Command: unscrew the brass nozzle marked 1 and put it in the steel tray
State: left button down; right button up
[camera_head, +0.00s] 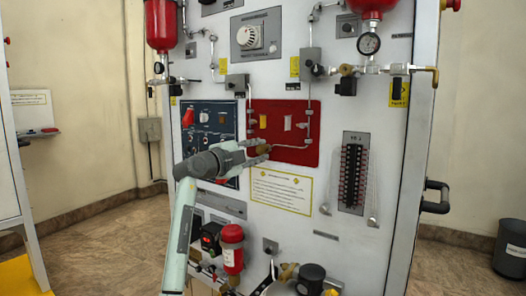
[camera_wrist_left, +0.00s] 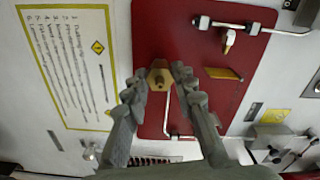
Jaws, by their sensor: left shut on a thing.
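My left gripper (camera_head: 262,150) reaches in from the left to the red panel (camera_head: 290,111) on the white trainer board. In the left wrist view the left gripper (camera_wrist_left: 161,75) is shut on a brass nozzle (camera_wrist_left: 159,78), with a fingertip on each side of it. The nozzle lies in front of the panel's lower edge; the fingers hide part of it. I cannot read a number on it, and I cannot tell whether it is still threaded in. I cannot make out the steel tray. My right gripper does not show.
A yellow-framed instruction sheet (camera_head: 281,190) is just below the gripper. A blue panel (camera_head: 209,123) with a red knob is to the left. Thin metal pipes (camera_wrist_left: 262,28) cross the red panel. A red cylinder (camera_head: 232,252) and other fittings stand low on the board.

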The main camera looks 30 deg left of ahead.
pick_arm(q)
jog(key=n, duration=0.2)
jog(key=shift+n, duration=0.3)
jog(key=n, duration=0.3)
jog(key=shift+n, duration=0.3)
jog(key=shift+n, duration=0.5)
jog(key=c, duration=1.2)
grip_release()
